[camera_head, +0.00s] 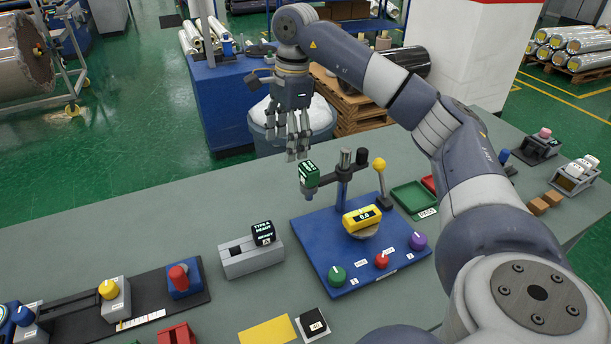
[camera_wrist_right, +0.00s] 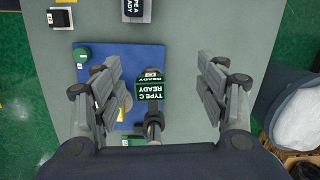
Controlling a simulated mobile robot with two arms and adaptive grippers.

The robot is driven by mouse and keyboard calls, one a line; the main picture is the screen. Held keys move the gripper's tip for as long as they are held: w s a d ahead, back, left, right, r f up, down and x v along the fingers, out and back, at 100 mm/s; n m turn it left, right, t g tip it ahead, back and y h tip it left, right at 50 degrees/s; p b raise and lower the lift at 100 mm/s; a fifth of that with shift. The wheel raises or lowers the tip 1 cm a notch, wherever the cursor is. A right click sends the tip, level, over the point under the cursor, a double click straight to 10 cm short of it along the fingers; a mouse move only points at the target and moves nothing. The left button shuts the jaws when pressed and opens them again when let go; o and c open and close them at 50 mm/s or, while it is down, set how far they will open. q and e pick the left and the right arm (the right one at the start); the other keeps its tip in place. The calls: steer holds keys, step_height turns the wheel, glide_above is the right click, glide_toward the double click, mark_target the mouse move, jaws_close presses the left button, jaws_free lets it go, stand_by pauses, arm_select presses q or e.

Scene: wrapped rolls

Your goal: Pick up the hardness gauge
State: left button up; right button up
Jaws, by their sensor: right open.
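A green gauge head with a "TYPE C READY" display (camera_wrist_right: 152,90) sits on the arm of the blue test stand; it also shows in the head view (camera_head: 308,174). A dark gauge marked "TYPE A READY" (camera_head: 263,233) sits on a grey holder (camera_head: 250,258) to the left of the stand; it shows at the top of the wrist view (camera_wrist_right: 137,8). My right gripper (camera_head: 293,145) is open and empty above the stand. In the wrist view its fingers (camera_wrist_right: 157,90) are spread on both sides of the green gauge, with no contact visible. My left gripper is not in view.
The blue stand base (camera_head: 310,245) carries a yellow block reading 0.0 (camera_head: 362,217), coloured knobs and an upright post (camera_head: 342,190). A yellow-knobbed lever (camera_head: 379,165) and green tray (camera_head: 412,197) are to its right. The bench (camera_head: 190,220) is clear at back left.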

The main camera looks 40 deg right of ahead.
steer(key=shift+g+h, duration=0.3)
steer(key=shift+h, duration=0.2)
steer(key=d, duration=0.1)
steer(key=s+d, duration=0.1)
steer(key=d+r, duration=0.1)
steer(key=shift+s+d+r, duration=0.1)
steer(key=shift+s+d, duration=0.2)
steer(key=shift+d, duration=0.1)
glide_above(309, 166)
steer(key=f, duration=0.4)
steer(key=shift+w+a+f+p, duration=0.25)
steer(key=shift+w+p, duration=0.05)
steer(key=shift+w, duration=0.05)
steer(key=f, duration=0.1)
steer(key=f+p, duration=0.1)
steer(key=f, duration=0.1)
steer(key=s+f+p, duration=0.1)
steer(key=f, duration=0.1)
steer(key=shift+d+f, duration=0.2)
steer(key=shift+d, duration=0.1)
steer(key=shift+w+f, duration=0.15)
steer(key=shift+f, duration=0.05)
steer(key=c, duration=1.4)
